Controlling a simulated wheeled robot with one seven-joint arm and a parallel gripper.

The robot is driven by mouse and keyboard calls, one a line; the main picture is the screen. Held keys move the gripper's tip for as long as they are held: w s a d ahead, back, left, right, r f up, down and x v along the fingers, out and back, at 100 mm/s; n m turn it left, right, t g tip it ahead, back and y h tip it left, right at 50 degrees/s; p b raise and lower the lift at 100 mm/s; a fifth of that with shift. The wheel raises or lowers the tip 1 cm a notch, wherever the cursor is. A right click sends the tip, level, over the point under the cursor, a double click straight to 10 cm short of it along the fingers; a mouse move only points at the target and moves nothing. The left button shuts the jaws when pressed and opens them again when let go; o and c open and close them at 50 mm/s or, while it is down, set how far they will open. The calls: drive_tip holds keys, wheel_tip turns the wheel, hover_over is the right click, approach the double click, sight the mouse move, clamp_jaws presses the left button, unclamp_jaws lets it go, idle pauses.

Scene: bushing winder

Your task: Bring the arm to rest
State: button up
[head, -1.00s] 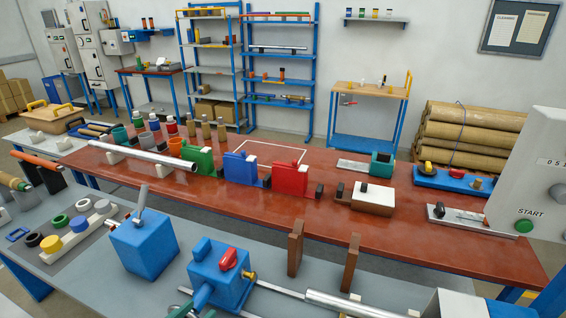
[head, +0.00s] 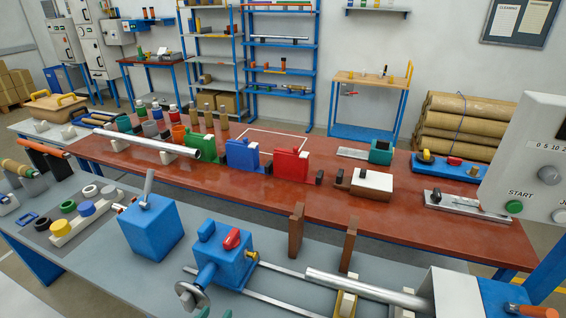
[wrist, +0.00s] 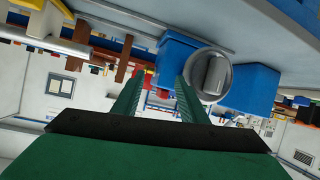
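The wrist view is tilted and looks roughly upside down. A round grey ring (wrist: 229,80) and a blue machine body (wrist: 252,90) lie beyond the right finger; I cannot tell how far off. There, the winder bench carries a blue tailstock (head: 222,262) with a red knob and handwheel, and a bare metal shaft (head: 370,292).
A blue box with a lever (head: 152,235) and two upright brown posts (head: 296,230) stand on the near grey bench. A red-brown table (head: 260,190) behind holds coloured fixtures and a long metal tube (head: 148,144). A control panel (head: 535,160) rises at the right.

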drive_tip(key=s+d+f+n+y, duration=0.35)
drive_tip(key=s+d+f, duration=0.35)
drive_tip(key=s+f, duration=0.45)
drive_tip(key=s+d+r+m+t, duration=0.1)
drive_tip(key=s+d+r, duration=0.1)
drive_tip(key=s+d, duration=0.3)
drive_tip(key=s+d+r+m+t, duration=0.1)
drive_tip(key=s+d+r, duration=0.2)
drive_tip(key=s, duration=0.7)
drive_tip(key=shift+s+d+r+t+h, duration=0.2)
drive_tip(key=shift+d+t+h, duration=0.15)
drive_tip(key=shift+d, duration=0.75)
drive_tip(key=shift+m, duration=0.25)
drive_tip(key=shift+c, duration=1)
drive_tip(key=shift+w, duration=0.15)
